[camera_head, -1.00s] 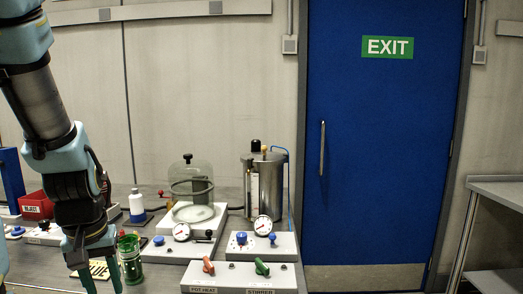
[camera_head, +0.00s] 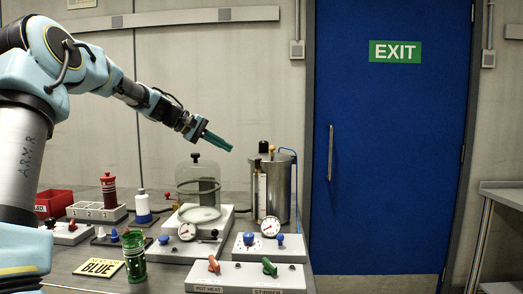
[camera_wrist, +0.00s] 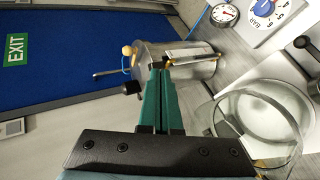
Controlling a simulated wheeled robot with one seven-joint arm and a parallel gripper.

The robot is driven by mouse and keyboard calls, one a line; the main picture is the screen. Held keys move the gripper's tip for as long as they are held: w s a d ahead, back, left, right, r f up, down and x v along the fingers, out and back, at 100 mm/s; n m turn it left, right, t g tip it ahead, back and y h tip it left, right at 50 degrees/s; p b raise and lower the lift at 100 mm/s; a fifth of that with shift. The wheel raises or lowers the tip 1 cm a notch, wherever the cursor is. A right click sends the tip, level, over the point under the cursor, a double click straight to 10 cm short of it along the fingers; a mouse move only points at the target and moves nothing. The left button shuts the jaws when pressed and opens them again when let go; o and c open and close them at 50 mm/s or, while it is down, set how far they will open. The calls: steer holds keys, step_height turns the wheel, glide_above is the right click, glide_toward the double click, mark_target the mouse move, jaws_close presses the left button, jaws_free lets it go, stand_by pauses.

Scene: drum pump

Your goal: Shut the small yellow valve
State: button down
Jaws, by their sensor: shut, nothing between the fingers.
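A tall metal pot (camera_head: 281,192) stands at the back right of the bench. A small yellow knob (camera_head: 271,149) sits on its lid beside a black knob (camera_head: 263,146). In the wrist view the yellow knob (camera_wrist: 127,50) stands near the rim, with the black knob (camera_wrist: 131,88) to its lower left side of the fingers. A smaller yellow bit (camera_wrist: 167,62) shows just beyond the fingertips; I cannot tell whether it is a valve. My gripper (camera_head: 229,148) has green fingers, shut and empty, raised left of the pot lid, above the glass jar. In the wrist view its fingertips (camera_wrist: 160,72) point towards the pot.
A glass bell jar (camera_head: 197,184) stands below my gripper, left of the pot. Air above the bench is free.

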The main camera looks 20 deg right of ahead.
steer(key=r, duration=0.1)
steer(key=w+r+h, duration=0.1)
steer(key=r, duration=0.1)
steer(key=r+h, duration=0.1)
steer(key=shift+w+d+r, duration=0.35)
steer(key=shift+d, duration=0.15)
steer(key=p, duration=0.4)
glide_toward(272, 151)
steer(key=d, duration=0.5)
steer(key=shift+w+d+f, duration=0.4)
steer(key=shift+w+f, duration=0.05)
steer(key=shift+f, duration=0.25)
steer(key=shift+s+f+b, duration=0.1)
steer(key=shift+b, duration=0.2)
